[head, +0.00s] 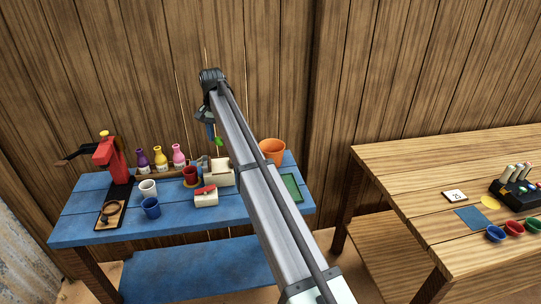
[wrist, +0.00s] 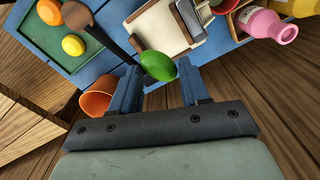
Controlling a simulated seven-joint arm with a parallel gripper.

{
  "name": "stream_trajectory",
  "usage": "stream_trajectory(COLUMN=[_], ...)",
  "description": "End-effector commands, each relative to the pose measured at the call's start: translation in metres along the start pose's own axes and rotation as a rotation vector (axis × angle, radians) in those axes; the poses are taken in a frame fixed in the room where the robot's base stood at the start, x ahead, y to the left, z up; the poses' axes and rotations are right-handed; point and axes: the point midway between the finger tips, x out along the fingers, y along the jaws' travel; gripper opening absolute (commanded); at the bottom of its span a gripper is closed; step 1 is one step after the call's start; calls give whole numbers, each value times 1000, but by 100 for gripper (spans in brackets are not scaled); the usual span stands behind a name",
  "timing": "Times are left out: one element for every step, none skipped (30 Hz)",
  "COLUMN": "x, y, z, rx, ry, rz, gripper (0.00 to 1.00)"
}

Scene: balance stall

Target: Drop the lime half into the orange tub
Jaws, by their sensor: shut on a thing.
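The green lime half (wrist: 157,66) is between the two blue fingers of my gripper (wrist: 158,88), which is shut on it. In the head view the lime half (head: 219,141) shows as a small green patch below my gripper (head: 212,132), up above the back of the blue table. The orange tub (head: 272,151) stands at the table's back right, to the right of my gripper and lower, partly behind my arm. In the wrist view the tub (wrist: 94,102) is at the lower left, partly covered by my gripper, apart from the lime half.
A green tray (head: 291,187) lies at the table's right end; the wrist view shows an orange (wrist: 72,45) and a yellow fruit (wrist: 50,12) in it. Bottles (head: 161,158), cups (head: 151,207) and a red press (head: 108,156) stand to the left. A wooden wall rises behind.

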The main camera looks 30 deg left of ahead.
Motion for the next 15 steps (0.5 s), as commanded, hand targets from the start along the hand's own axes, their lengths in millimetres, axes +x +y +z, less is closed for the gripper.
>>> stream_trajectory(x=[0, 0, 0, 0, 0, 0, 0, 0, 0, 0, 0, 0, 0, 1, 1], y=[0, 0, 0, 0, 0, 0, 0, 1, 2, 4, 7, 12, 17, 23, 33], z=[0, 0, 0, 0, 0, 0, 0, 0, -2, -3, -5, -8, -11, -15, -21], rx=[0, 0, 0, 0, 0, 0, 0, 1, 3, 5, 9, 15, 21, 28, 40], ry=[0, 0, 0, 0, 0, 0, 0, 0, 0, 0, 0, 0, 0, 0, -1], rz=[0, 0, 0, 0, 0, 0, 0, 0, 0, 0, 0, 0, 0, 0, 1], gripper=[13, 13, 13, 13, 13, 13, 13, 13, 13, 13, 13, 13, 13, 13, 13])
